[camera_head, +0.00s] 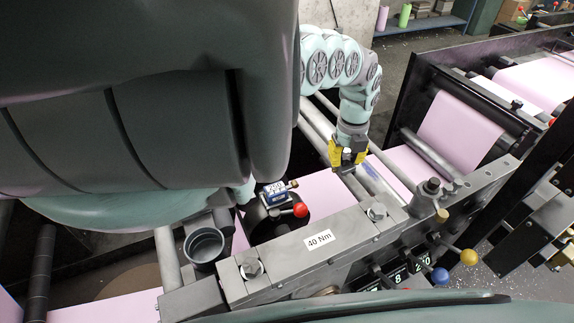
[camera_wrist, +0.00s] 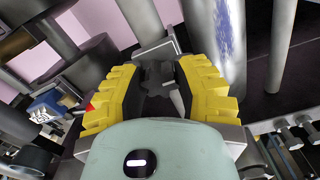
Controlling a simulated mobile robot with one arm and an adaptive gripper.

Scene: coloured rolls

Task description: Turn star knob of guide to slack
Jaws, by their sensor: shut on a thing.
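My gripper (camera_head: 347,158) is over the machine's rollers, pointing down beside the pink web. In the wrist view its two yellow-padded fingers (camera_wrist: 158,72) are closed on the dark star knob (camera_wrist: 158,80), one finger on each side. The knob sits in front of a grey metal block of the guide (camera_wrist: 155,53). The knob's lower part and its contact with the pads are partly hidden. In the head view the gripper covers most of the knob, and its turn angle cannot be told.
A blue counter (camera_head: 276,188) and a red ball knob (camera_head: 300,210) stand left of the gripper. A grey cup (camera_head: 204,246) is at the near left. The metal side frame labelled 40 Nm (camera_head: 345,247) runs in front. Yellow (camera_head: 469,257) and blue (camera_head: 440,276) ball levers project at the right.

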